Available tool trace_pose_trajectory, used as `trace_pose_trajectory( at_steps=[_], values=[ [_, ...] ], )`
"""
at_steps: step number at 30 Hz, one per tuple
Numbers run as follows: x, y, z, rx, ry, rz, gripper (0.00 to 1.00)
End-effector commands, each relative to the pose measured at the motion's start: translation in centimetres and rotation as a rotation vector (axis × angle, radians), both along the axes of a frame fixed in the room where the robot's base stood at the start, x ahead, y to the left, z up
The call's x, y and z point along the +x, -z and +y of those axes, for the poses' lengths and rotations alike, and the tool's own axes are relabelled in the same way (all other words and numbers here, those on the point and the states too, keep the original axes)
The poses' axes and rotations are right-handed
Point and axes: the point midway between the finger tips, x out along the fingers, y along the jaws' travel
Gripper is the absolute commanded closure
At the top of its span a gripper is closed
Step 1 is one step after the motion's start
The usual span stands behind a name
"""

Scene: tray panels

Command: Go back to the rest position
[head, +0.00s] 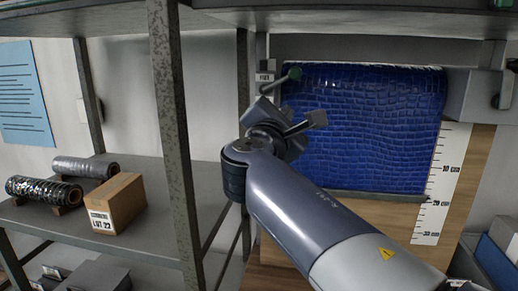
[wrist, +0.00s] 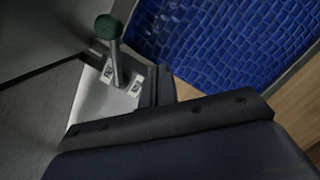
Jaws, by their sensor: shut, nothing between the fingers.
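My gripper (head: 277,125) is at the end of my raised arm in the head view, in front of the left edge of a blue scaly-textured panel (head: 365,125). It is shut and holds nothing. A lever with a green knob (head: 291,74) stands just above it in the picture. In the wrist view the same lever's green knob (wrist: 109,27) rises from a pale plate with small labels (wrist: 118,88), left of the dark gripper parts (wrist: 163,90). The blue panel (wrist: 220,40) also fills the upper right there.
A metal shelf post (head: 177,130) stands left of my arm. The left shelf holds a cardboard box (head: 117,203) and dark rolls (head: 45,190). A ruler strip (head: 440,180) is on the wooden board right of the panel. A shelf edge (head: 350,22) runs overhead.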

Motion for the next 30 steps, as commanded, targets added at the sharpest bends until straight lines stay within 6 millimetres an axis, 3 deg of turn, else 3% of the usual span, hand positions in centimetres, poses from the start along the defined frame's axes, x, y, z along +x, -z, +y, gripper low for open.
trace_pose_trajectory(
  at_steps=[10,18,30],
  values=[
    [0.5,1.6,1.6,0.354,0.000,-0.070,1.00],
    [0.8,2.9,4.3,0.356,0.001,-0.070,1.00],
    [0.8,3.0,4.7,0.354,0.002,-0.069,1.00]
  ],
)
